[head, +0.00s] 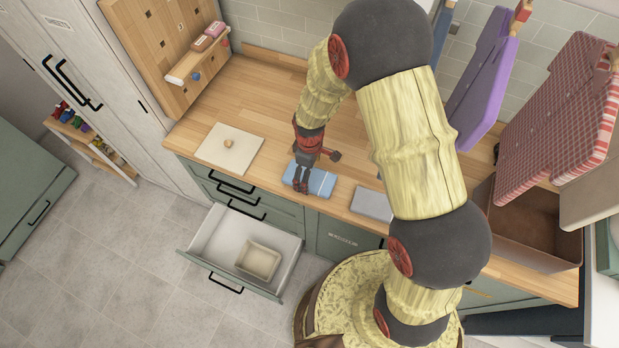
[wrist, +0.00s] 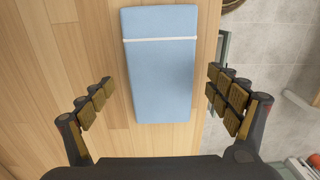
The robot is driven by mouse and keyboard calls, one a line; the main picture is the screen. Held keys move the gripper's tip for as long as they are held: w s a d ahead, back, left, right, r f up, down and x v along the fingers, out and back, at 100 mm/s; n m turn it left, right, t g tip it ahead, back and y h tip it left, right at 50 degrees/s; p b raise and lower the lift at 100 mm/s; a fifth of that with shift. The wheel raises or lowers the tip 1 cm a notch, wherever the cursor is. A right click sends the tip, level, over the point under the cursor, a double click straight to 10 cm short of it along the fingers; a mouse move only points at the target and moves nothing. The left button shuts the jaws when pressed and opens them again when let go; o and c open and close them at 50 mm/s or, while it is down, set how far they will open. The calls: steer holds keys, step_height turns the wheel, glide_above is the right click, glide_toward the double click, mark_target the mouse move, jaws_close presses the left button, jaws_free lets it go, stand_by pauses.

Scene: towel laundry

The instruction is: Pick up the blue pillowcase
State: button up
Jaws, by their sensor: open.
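The blue pillowcase (head: 319,181) lies folded flat on the wooden counter near its front edge in the head view. In the wrist view the blue pillowcase (wrist: 160,75) is a light blue rectangle with a white stripe near its far end. My gripper (head: 301,184) is over its left part in the head view and hides some of it. In the wrist view my open gripper (wrist: 160,95) has one finger on each side of the pillowcase, with gaps between. Nothing is held. I cannot tell the exact height above the cloth.
A grey folded cloth (head: 372,204) lies to the right on the counter (head: 262,98). An open drawer (head: 214,238) with a beige tray juts out below. Purple and red checked towels (head: 560,115) hang at right.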

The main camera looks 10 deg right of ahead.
steer(key=shift+f, duration=0.85)
steer(key=c, duration=1.3)
